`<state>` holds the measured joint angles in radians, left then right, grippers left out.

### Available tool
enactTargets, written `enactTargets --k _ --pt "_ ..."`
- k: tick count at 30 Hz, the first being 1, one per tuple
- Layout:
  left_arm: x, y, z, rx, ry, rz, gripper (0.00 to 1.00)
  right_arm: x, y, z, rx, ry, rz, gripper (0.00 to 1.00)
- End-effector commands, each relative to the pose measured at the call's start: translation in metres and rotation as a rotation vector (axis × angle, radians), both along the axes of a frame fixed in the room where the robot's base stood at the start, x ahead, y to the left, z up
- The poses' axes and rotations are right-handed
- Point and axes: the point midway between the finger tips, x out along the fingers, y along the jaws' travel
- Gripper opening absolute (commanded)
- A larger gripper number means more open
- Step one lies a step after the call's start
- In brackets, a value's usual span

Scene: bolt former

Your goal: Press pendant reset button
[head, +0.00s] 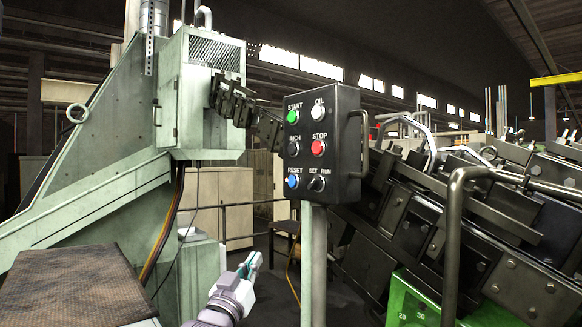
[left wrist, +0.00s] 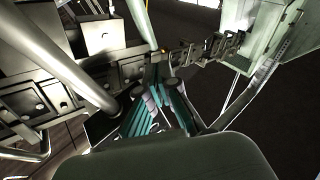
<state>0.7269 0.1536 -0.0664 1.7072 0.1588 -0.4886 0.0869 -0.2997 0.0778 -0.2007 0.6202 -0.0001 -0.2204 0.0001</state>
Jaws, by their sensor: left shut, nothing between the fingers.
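The pendant (head: 346,150) is a dark box on a pale green post, in the middle of the head view. The blue RESET button (head: 293,181) is at the lower left of its face. Above it are the black INCH, green START, white OIL and red STOP buttons, with a black SET RUN switch (head: 316,184) to its right. My left gripper (head: 251,262) is shut and empty, below and left of the pendant, apart from it. In the left wrist view the gripper's teal fingers (left wrist: 156,75) show, close together. My right gripper is not in view.
A pale green machine (head: 110,195) stands at the left, with a brown mat-like surface (head: 70,285) at the lower left. Dark machinery (head: 480,220) and a bent metal rail (head: 455,230) fill the right.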

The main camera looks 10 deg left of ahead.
Motion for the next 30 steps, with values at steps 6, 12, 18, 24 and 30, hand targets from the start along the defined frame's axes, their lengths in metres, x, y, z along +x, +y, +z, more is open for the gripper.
enactTargets --k 6,12,18,24,30 --pt "-0.044 -0.001 0.124 -0.011 -0.177 -0.018 0.0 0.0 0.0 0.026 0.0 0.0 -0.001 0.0" --pt "-0.068 -0.001 0.168 -0.016 -0.251 -0.026 0.0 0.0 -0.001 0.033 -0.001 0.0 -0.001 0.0" --pt "-0.071 -0.001 0.173 -0.016 -0.262 -0.027 0.0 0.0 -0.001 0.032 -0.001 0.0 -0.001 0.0" --pt "-0.071 -0.002 0.172 -0.016 -0.261 -0.027 0.0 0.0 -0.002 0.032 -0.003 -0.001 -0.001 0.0" --pt "-0.062 -0.008 0.173 -0.018 -0.261 -0.028 0.0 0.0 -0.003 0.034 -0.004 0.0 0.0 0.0"
